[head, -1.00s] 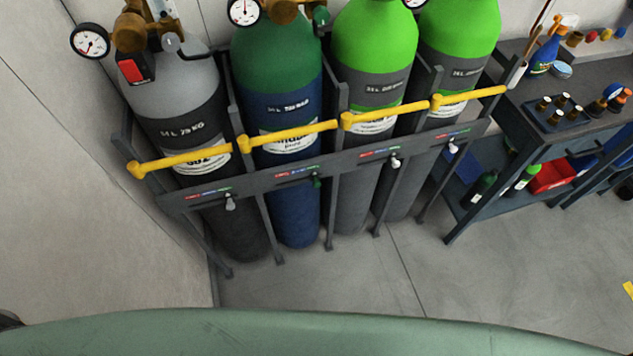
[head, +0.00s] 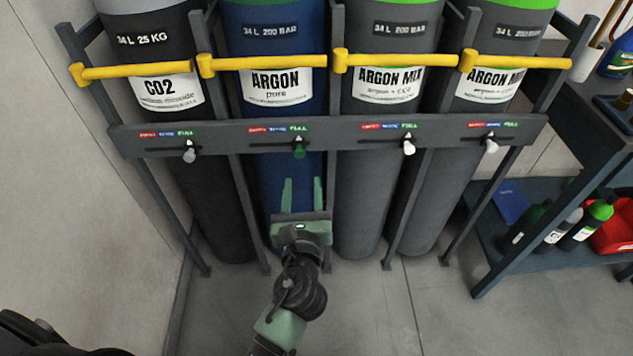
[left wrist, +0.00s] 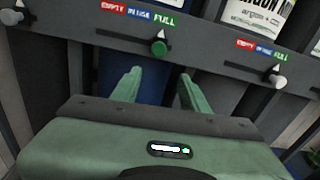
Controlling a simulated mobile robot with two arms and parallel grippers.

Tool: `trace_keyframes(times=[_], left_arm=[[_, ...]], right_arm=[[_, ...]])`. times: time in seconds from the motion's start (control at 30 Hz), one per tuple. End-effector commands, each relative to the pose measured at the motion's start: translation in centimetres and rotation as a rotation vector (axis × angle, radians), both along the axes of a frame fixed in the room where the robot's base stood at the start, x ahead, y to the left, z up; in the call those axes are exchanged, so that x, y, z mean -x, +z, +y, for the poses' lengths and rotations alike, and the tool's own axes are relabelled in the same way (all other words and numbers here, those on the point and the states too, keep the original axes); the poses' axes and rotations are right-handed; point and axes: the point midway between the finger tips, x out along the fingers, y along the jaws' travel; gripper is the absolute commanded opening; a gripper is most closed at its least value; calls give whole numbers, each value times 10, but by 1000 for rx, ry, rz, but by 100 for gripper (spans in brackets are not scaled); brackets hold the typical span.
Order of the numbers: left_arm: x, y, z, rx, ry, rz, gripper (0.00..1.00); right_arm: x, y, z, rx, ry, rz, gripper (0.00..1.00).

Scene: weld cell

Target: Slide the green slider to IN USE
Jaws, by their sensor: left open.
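The green slider (head: 299,148) sits on the rack's front rail below the ARGON pure cylinder (head: 275,130). Its pointer stands under the green FULL end of its label strip, right of the blue IN USE part. It also shows in the left wrist view (left wrist: 159,47), under FULL. My left gripper (head: 302,182) is open and empty, just below the slider and apart from it. In the left wrist view its two fingers (left wrist: 155,80) point up toward the slider, one on each side. My right gripper is not in view.
The dark rail (head: 225,138) carries similar grey and white sliders (head: 189,154) under the neighbouring cylinders. Yellow bars (head: 270,62) cross in front of the cylinders above. A dark workbench (head: 600,130) stands at the right. The floor in front is clear.

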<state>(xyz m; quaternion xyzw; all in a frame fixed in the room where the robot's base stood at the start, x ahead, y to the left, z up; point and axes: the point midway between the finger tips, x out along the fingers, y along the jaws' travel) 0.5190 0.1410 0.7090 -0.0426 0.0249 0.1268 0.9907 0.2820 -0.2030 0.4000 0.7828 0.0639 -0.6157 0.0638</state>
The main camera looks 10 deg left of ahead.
Motion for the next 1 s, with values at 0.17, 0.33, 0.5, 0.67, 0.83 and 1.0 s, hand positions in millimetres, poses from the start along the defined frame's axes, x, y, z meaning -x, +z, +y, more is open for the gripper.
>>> trace_keyframes(times=[0.17, 0.33, 0.5, 0.67, 0.83, 1.0], left_arm=[[-2, 22, 8, -97, 28, -42, 45], [-24, 24, 15, -100, 28, -42, 45], [-50, 23, 22, -97, 27, -42, 45], [-67, 22, 27, -96, 26, -39, 45], [-73, 22, 28, -96, 26, -38, 45], [-73, 21, 28, -95, 26, -37, 45]], right_arm=[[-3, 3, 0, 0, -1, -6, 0], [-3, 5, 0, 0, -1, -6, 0], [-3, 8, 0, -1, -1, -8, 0], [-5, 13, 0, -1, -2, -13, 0], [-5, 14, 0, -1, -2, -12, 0], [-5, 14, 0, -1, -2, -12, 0]])
